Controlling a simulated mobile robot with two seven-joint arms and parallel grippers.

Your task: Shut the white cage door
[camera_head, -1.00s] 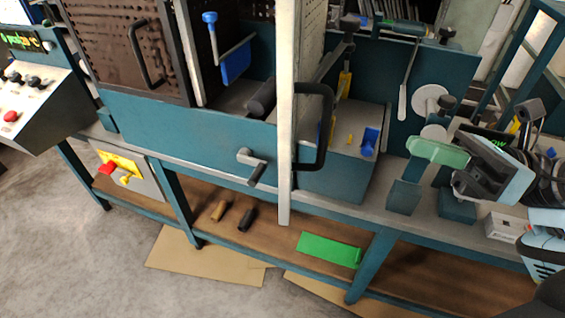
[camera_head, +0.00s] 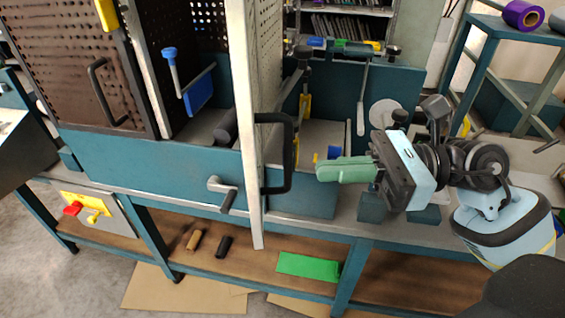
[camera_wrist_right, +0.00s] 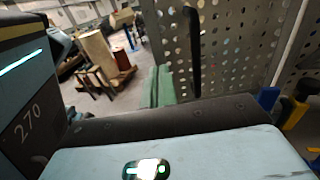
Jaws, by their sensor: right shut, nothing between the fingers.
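The white cage door (camera_head: 247,140) stands open, seen almost edge-on, jutting out towards me from the machine in the middle of the head view. Its black bar handle (camera_head: 290,155) is on its right face. The perforated door panel (camera_wrist_right: 235,40) and the handle (camera_wrist_right: 194,50) also show in the right wrist view. My right gripper (camera_head: 345,169), with green fingers, is shut and empty. It appears a short way right of the handle, with a visible gap. Its fingers (camera_wrist_right: 160,88) show left of the handle in the wrist view. My left gripper is out of view.
A brown perforated door (camera_head: 75,65) with its own black handle is at the left. A crank (camera_head: 224,192) sticks out of the teal front panel. Left of the white door hangs a blue-handled lever (camera_head: 175,70). A green piece (camera_head: 308,267) lies on the lower shelf.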

